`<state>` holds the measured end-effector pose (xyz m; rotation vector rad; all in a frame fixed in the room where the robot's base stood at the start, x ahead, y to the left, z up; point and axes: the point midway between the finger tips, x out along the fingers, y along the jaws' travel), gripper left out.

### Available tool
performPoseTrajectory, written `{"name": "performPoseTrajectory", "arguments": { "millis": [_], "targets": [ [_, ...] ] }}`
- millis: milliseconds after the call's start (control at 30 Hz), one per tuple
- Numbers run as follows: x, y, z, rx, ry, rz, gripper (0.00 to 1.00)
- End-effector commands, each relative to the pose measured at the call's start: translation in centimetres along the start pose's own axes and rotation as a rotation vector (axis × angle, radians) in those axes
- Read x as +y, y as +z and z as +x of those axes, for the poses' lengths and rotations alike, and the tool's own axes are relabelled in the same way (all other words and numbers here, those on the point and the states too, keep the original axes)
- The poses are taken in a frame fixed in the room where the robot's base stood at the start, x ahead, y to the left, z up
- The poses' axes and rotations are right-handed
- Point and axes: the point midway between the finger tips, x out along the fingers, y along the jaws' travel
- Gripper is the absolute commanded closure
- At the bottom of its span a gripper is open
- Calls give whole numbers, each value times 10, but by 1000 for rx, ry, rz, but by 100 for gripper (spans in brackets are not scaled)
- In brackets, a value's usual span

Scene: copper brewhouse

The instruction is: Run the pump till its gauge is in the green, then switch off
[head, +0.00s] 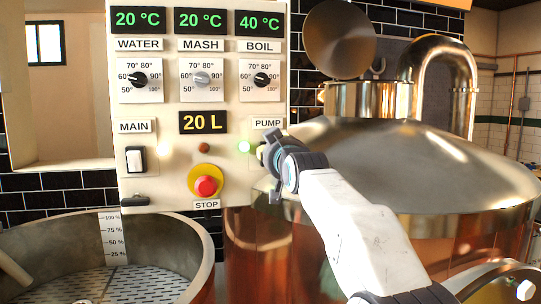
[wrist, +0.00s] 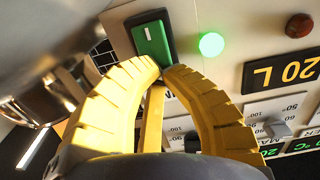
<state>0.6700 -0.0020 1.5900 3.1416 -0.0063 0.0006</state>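The control panel (head: 222,113) carries a PUMP label (head: 267,123). In the head view my gripper (head: 268,155) is just below that label and hides the switch there. In the wrist view a green rocker switch (wrist: 152,42) in a black frame shows beyond my yellow fingertips. My gripper (wrist: 166,68) is shut and empty, its tips at the switch's lower edge; I cannot tell whether they touch it. A green lamp (head: 244,147) beside the switch is lit, also in the wrist view (wrist: 211,44). I see no gauge with a green zone.
The panel has a MAIN switch (head: 135,159), a red STOP button (head: 206,186), an unlit red lamp (head: 204,147), a 20 L display (head: 202,122) and several dials. An open vessel (head: 196,250) stands lower left. A domed copper vessel (head: 420,165) stands right, behind my arm.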

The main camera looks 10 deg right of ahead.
Motion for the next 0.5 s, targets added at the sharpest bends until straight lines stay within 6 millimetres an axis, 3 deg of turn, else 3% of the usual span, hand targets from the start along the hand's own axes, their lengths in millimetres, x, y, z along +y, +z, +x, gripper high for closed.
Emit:
{"name": "performPoseTrajectory", "arguments": {
  "millis": [500],
  "targets": [
    [0,0,7,0,0,0,100]
  ]
}}
